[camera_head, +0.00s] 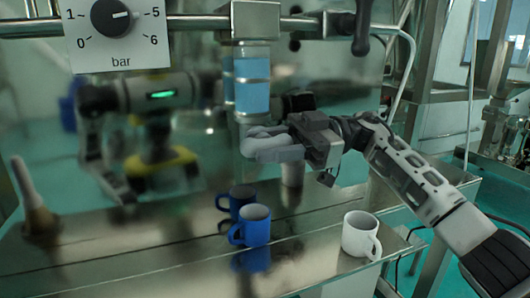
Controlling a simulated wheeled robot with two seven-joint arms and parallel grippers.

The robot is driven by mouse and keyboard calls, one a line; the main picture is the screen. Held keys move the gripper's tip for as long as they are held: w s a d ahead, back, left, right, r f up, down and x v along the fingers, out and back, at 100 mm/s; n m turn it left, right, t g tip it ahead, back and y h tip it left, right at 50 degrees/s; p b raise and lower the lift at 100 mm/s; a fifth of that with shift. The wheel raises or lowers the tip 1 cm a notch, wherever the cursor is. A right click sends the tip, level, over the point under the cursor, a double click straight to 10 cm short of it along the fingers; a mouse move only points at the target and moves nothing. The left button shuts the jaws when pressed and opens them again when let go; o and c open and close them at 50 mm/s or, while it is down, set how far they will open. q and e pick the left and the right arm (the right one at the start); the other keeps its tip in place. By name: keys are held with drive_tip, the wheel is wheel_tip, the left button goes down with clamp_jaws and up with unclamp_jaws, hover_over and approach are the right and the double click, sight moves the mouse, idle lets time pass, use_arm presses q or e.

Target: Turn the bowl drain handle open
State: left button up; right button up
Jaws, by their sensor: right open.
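The clear bowl (251,82) with blue liquid hangs under a grey block on the horizontal pipe. A pale outlet (244,120) runs down from its bottom. My right gripper (256,143) reaches in from the right just below the bowl, its pale fingers pointing left at the lower end of the outlet. The gripper is open. The drain handle cannot be made out; the fingers cover that spot, and I cannot tell whether they touch it. My left gripper is not in view.
A bar dial (112,18) is at upper left, and a dark lever (362,28) hangs right of the bowl. A blue mug (252,226) and a white mug (361,235) stand on the steel surface (190,262). The shiny panel behind shows blurred reflections.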

drive_tip(key=shift+s+a, duration=0.1)
drive_tip(key=shift+a, duration=0.15)
clamp_jaws()
